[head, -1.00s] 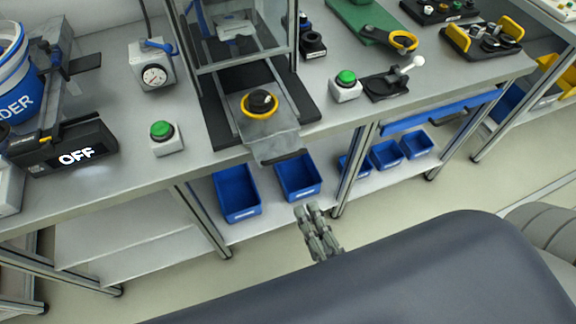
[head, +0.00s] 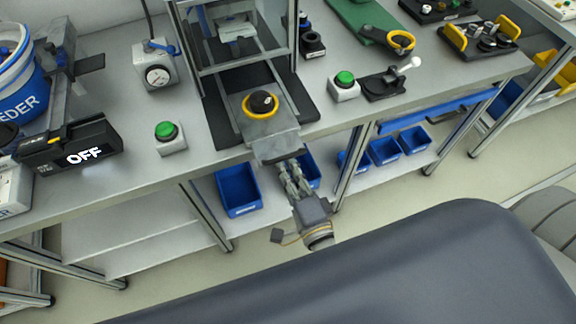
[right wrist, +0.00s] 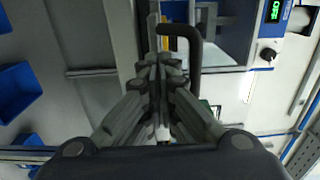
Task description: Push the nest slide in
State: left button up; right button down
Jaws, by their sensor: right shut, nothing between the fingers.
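The nest slide (head: 271,130) is a grey metal plate drawn out of the press frame, overhanging the bench's front edge. A yellow ring (head: 246,106) with a black part (head: 263,101) in it sits on the slide. A black handle (head: 279,154) runs along its front end; the dark bent bar in the right wrist view (right wrist: 190,45) looks like this handle. My right gripper (head: 289,166) is shut and empty, its fingertips right at the handle's front; I cannot tell whether they touch. It also shows in the right wrist view (right wrist: 160,68). My left gripper is out of view.
A green button box (head: 170,138) stands left of the press and another (head: 344,87) right of it. A lever fixture (head: 384,84) is beside the latter. Blue bins (head: 238,190) stand on the shelf below. A display (head: 70,155) reads OFF.

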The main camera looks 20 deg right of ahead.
aim_at(280, 152)
jog(key=shift+w, duration=0.1)
jog(key=w+p, duration=0.1)
jog(key=w, duration=0.3)
jog(key=shift+w+a+r+p, duration=0.1)
jog(key=shift+w+p, duration=0.2)
jog(key=shift+p, duration=0.05)
jog(key=shift+w, duration=0.15)
